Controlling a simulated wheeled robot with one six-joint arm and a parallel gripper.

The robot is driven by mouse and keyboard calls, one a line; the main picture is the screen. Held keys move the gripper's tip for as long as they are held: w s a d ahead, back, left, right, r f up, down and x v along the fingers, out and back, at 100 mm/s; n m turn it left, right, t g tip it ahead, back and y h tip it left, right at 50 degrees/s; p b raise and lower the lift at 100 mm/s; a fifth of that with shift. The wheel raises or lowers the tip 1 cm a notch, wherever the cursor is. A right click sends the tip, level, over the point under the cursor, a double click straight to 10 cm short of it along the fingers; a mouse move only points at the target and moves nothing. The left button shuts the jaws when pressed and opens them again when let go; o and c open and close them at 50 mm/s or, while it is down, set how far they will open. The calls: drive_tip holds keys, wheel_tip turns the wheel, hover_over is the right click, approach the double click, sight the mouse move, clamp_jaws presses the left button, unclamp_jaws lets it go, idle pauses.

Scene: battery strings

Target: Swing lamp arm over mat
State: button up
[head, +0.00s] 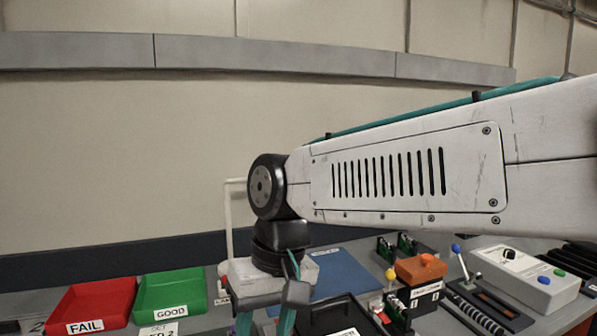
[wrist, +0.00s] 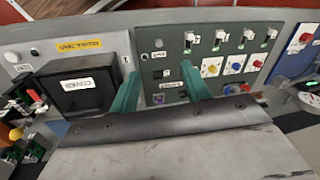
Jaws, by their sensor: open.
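A cream lamp post (head: 228,220) stands behind my gripper in the head view. A short horizontal arm at its top runs right and goes out of sight behind my wrist; the lamp's head is hidden. A blue mat (head: 345,266) lies on the bench right of the post, partly covered by things in front. My gripper (head: 265,324) points down in front of the post, its lower end cut off by the frame edge. In the wrist view my gripper (wrist: 160,76) shows two teal fingers apart with nothing held, over a grey-green panel (wrist: 210,58) with switches and coloured sockets.
A red FAIL bin (head: 92,305) and green GOOD bin (head: 170,292) stand left. A black box labelled COVER (wrist: 84,84) sits beside the panel. An orange-topped block (head: 421,268) and a white control box (head: 525,275) crowd the right.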

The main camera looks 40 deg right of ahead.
drive_tip(key=w+d+r+m+t+y, duration=0.2)
drive_tip(key=w+d+r+m+y, duration=0.15)
drive_tip(key=w+m, duration=0.45)
drive_tip(key=w+d+r+m+t+y, duration=0.35)
drive_tip(key=w+m, duration=0.25)
drive_tip(key=w, duration=0.4)
drive_tip(key=w+d+r+m+t+h, duration=0.1)
drive_tip(key=w+d+m+t, duration=0.3)
drive_tip(key=d, duration=0.6)
drive_tip(key=w+d+r+m+t+h, duration=0.1)
drive_tip(key=d+r+m+t, duration=0.15)
drive_tip(key=d+m, duration=0.6)
drive_tip(key=w+d+r+m+t+h, duration=0.1)
drive_tip(key=w+d+m+t, duration=0.25)
drive_tip(key=d, duration=0.85)
drive_tip(key=shift+n+t, duration=0.25)
drive_tip(key=shift+n, duration=0.15)
drive_tip(key=x, duration=0.7)
drive_tip(key=shift+f, duration=0.15)
clamp_jaws()
